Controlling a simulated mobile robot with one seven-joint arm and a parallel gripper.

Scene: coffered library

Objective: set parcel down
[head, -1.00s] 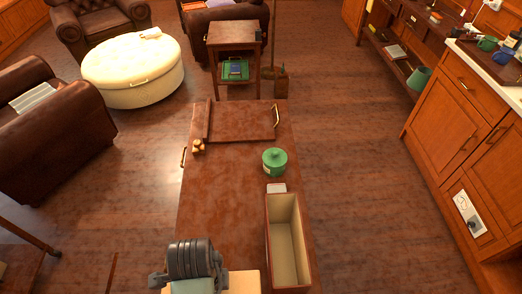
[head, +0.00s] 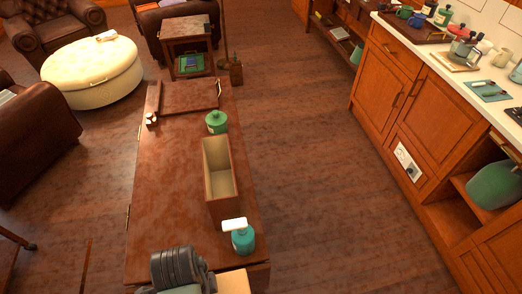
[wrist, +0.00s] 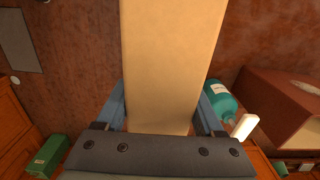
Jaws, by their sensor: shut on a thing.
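The parcel is a plain cream box (wrist: 172,60), held between the two blue fingers of my gripper (wrist: 163,112) in the wrist view. The fingers press on its two sides. In the head view only a corner of the parcel (head: 234,281) shows at the bottom edge, beside my dark gripper (head: 178,270). The parcel hides part of what lies beneath it. I cannot tell its height over the surface below.
The table's left part looks clear. A wooden counter (head: 435,95) stands right across open floor.

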